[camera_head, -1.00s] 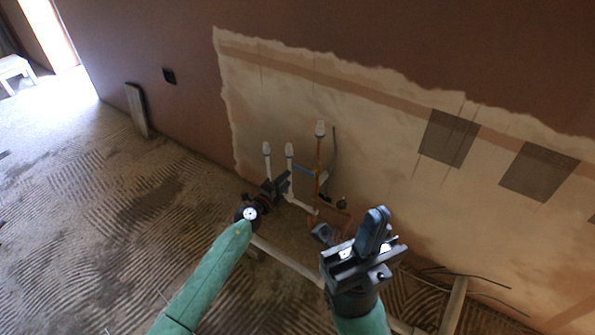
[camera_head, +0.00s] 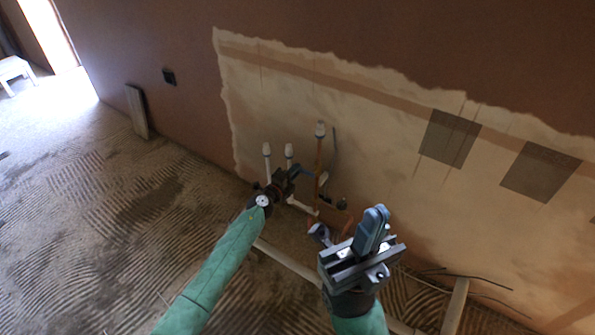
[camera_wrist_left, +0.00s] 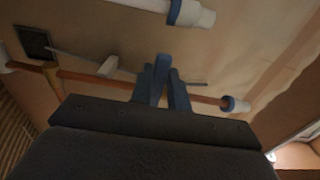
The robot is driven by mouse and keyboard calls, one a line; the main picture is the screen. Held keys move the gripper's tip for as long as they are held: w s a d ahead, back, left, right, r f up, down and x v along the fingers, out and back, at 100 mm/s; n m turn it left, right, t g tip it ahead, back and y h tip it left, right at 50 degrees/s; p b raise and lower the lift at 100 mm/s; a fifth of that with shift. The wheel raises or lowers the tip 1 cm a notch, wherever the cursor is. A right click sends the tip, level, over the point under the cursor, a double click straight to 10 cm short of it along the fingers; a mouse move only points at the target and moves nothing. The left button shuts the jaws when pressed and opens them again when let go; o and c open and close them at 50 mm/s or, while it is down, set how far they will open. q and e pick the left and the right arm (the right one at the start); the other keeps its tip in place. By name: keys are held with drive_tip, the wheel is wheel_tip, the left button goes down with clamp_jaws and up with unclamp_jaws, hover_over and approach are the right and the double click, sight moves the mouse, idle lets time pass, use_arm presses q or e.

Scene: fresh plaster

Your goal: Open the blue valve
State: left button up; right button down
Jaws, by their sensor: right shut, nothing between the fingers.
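The blue valve shows as a small blue piece (camera_head: 309,173) by the copper pipe (camera_head: 318,157) on the wall, largely hidden by my left gripper (camera_head: 293,172). My left gripper is at the pipes, its tips close beside this blue piece. In the left wrist view, the blue-grey fingers (camera_wrist_left: 161,82) stand close together in front of the copper pipe (camera_wrist_left: 200,97). Whether they touch or hold the valve cannot be told. My right gripper (camera_head: 376,217) is shut and empty, to the right of and nearer than the pipes.
Two white capped pipes (camera_head: 267,158) stand left of the copper pipe. Dark wires (camera_head: 480,280) stick out at the lower right. A board (camera_head: 137,110) leans on the wall. The ridged floor at left is clear.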

use_arm(q)
drive_tip(key=r+m+p, duration=0.1)
drive_tip(key=r+m, duration=0.1)
drive_tip(key=m, duration=0.1)
drive_tip(key=shift+s+d+p, duration=0.2)
drive_tip(key=shift+p, duration=0.15)
drive_tip(key=shift+c, duration=0.2)
drive_tip(key=m, duration=0.1)
drive_tip(key=r+m+p, duration=0.1)
drive_tip(key=m, duration=0.1)
drive_tip(key=shift+s+d+r, duration=0.1)
drive_tip(key=shift+s+d, duration=0.05)
drive_tip(key=shift+d, duration=0.1)
clamp_jaws()
unclamp_jaws()
drive_tip(key=shift+s+d+r+m+p, duration=0.1)
drive_tip(key=shift+r+m+p, duration=0.1)
drive_tip(key=shift+m, duration=0.3)
drive_tip(key=shift+d+r+m+p, duration=0.1)
drive_tip(key=shift+m+p, duration=0.05)
drive_tip(key=shift+m, duration=0.35)
